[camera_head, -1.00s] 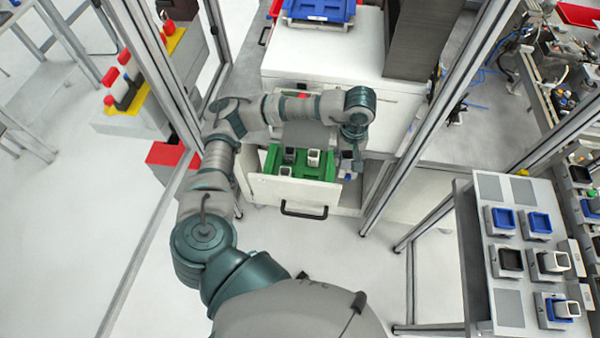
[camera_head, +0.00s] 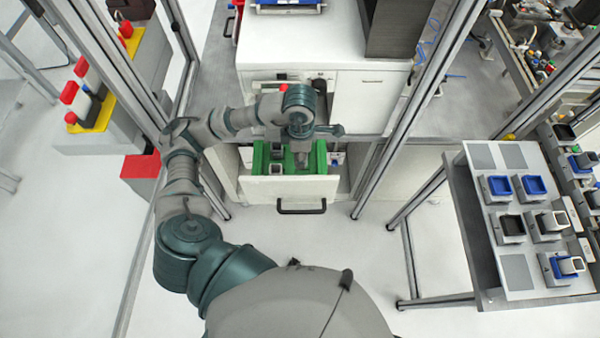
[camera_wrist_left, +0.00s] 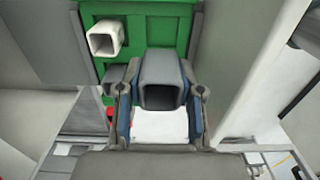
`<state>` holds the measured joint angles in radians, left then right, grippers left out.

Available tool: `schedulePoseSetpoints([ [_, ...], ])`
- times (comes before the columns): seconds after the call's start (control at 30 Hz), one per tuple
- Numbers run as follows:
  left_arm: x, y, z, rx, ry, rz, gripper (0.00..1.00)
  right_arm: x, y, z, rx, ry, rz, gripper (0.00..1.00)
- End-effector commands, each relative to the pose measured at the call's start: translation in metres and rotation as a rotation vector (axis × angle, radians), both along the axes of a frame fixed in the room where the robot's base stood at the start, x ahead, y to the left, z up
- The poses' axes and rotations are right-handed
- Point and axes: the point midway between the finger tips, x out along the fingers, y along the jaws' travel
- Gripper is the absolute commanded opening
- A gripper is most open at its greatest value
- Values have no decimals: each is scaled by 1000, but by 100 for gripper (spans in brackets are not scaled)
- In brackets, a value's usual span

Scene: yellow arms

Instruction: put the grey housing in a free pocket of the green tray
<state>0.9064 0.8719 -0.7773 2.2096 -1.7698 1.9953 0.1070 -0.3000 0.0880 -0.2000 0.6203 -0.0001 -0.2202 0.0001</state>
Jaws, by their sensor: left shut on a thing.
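The green tray (camera_head: 320,157) lies in the pulled-out drawer in the head view and fills the top of the left wrist view (camera_wrist_left: 150,28). My left gripper (camera_head: 301,156) is over the tray's right part, pointing down. In the wrist view its blue-padded fingers (camera_wrist_left: 160,116) are shut on the grey housing (camera_wrist_left: 162,78), a hollow square piece. I cannot tell whether its lower end touches the tray. A white housing (camera_wrist_left: 104,38) and a dark grey housing (camera_wrist_left: 114,77) are in the tray to its left. The arm hides part of the tray. My right gripper is not in view.
The drawer front with its black handle (camera_head: 301,206) faces me, under a white cabinet (camera_head: 360,102). Metal frame posts (camera_head: 398,115) stand on both sides. A grey table (camera_head: 490,220) at the right carries several blue, black and white pieces. The floor before the drawer is clear.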

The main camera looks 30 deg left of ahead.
Motion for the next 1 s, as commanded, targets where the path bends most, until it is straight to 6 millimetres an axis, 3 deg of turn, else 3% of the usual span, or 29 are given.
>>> schedulePoseSetpoints([
  [0.2, -2, -3, -40, 2, 4, 1, 0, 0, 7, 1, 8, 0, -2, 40],
  [0.37, -1, -3, -53, 2, 1, -1, 0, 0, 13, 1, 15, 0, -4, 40],
  [0.6, -1, 0, -86, 0, 4, 0, 0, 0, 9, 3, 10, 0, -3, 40],
  [0.87, -1, -1, -88, -1, 1, -2, 0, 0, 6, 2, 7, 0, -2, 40],
  [0.9, -1, -1, -87, -1, 1, -2, 46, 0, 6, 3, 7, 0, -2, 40],
  [0.97, 0, -1, -87, -1, 1, -2, 61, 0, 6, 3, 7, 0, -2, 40],
  [1.0, -1, -1, -87, -1, 1, -2, 61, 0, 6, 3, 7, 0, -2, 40],
])
